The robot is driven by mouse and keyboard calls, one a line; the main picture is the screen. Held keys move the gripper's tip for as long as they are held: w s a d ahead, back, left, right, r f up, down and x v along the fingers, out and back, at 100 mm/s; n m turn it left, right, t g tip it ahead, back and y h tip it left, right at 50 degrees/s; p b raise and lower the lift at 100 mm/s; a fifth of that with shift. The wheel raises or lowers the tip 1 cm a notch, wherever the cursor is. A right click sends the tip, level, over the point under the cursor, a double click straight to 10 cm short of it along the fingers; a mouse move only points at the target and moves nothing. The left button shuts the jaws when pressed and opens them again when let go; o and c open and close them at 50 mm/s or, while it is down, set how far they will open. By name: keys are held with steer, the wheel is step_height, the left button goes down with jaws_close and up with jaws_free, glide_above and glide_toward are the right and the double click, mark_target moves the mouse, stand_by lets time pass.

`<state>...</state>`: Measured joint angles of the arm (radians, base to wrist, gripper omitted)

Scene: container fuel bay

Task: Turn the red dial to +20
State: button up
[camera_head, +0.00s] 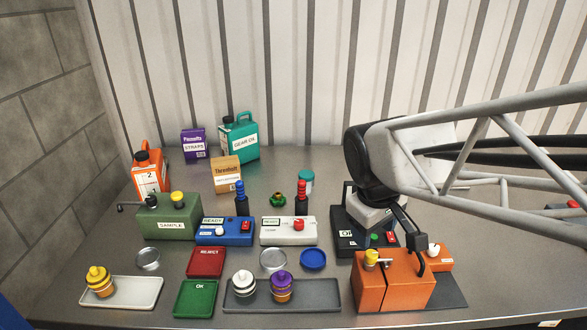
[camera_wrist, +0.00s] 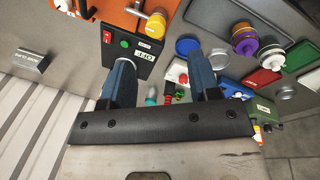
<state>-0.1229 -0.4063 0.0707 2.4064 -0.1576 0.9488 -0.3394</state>
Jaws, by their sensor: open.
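The red dial (camera_head: 298,224) sits on top of a white box (camera_head: 275,233) in the middle of the bench in the head view. Its setting is too small to read. In the wrist view the red dial (camera_wrist: 183,78) shows small between my fingers, partly crowded by the right finger. My gripper (camera_head: 385,224) is open and empty, to the right of the white box and over a black switch box (camera_head: 345,240). In the wrist view my gripper (camera_wrist: 160,62) shows two blue-grey fingers spread apart.
An orange box (camera_head: 395,290) with a black handle stands close in front of my gripper. A blue box (camera_head: 220,232) with a red switch stands left of the white box. Red-topped (camera_head: 301,200) and blue-topped (camera_head: 240,198) black bottles stand behind. Jars and trays fill the front.

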steer(key=w+a+f+n+h, duration=0.1)
steer(key=w+a+f+n, duration=0.1)
steer(key=w+a+n, duration=0.3)
steer(key=w+a+f+n+h, duration=0.1)
steer(key=w+a+f+n, duration=0.15)
steer(key=w, duration=0.45)
steer(key=n+h, duration=0.1)
steer(key=n, duration=0.6)
glide_toward(299, 222)
steer(key=shift+w+d+f, duration=0.15)
steer(key=shift+w+f, duration=0.2)
steer(key=shift+f, duration=0.3)
steer(key=shift+x, duration=3.9)
steer(key=shift+s, duration=0.15)
steer(key=c, duration=0.9)
